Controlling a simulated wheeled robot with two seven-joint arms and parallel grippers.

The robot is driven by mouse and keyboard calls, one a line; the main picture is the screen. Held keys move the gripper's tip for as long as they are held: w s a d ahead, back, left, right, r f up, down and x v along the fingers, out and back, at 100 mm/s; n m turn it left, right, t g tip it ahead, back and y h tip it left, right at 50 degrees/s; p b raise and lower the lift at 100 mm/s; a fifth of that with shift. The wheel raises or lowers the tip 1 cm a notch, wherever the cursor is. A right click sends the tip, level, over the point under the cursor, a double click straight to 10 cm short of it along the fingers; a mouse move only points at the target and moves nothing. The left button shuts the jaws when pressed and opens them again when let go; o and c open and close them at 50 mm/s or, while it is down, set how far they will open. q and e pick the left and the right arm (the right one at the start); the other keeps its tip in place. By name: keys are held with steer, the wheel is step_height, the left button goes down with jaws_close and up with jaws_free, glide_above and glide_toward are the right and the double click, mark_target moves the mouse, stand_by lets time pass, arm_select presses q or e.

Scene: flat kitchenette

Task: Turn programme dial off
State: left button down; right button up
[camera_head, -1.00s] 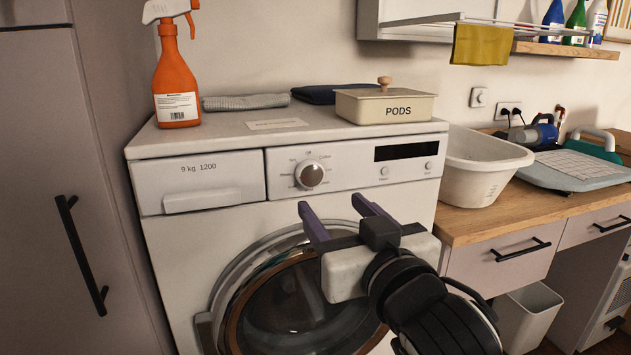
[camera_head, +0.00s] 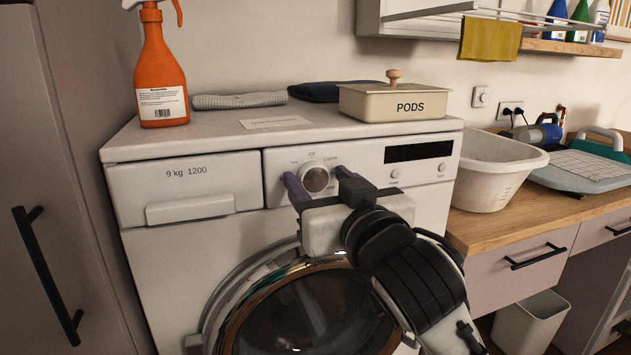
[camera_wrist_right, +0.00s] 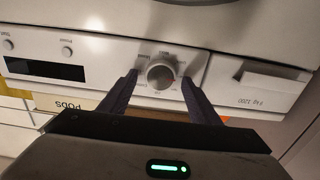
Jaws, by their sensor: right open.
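The programme dial (camera_head: 316,179) is a round silver knob on the washing machine's front panel, with printed marks around it. My right gripper (camera_head: 314,180) is open in front of the panel, with its two purple fingers on either side of the dial in the head view. In the right wrist view the dial (camera_wrist_right: 160,74) also shows between the two fingertips (camera_wrist_right: 158,80), with a gap on each side. I cannot tell exactly how far the fingertips are from the panel. My left gripper is not in view.
The washing machine (camera_head: 175,250) has a drawer at left, a dark display (camera_head: 418,151) at right and a round door (camera_head: 310,315) below. A PODS box (camera_head: 395,104), folded cloths and an orange spray bottle (camera_head: 160,75) stand on top. A white basin (camera_head: 490,175) sits on the counter.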

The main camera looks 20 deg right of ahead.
steer(key=shift+c, duration=1.3)
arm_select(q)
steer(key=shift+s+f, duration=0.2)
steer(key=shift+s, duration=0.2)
arm_select(e)
steer(key=c, duration=0.8)
steer(key=shift+o, duration=0.2)
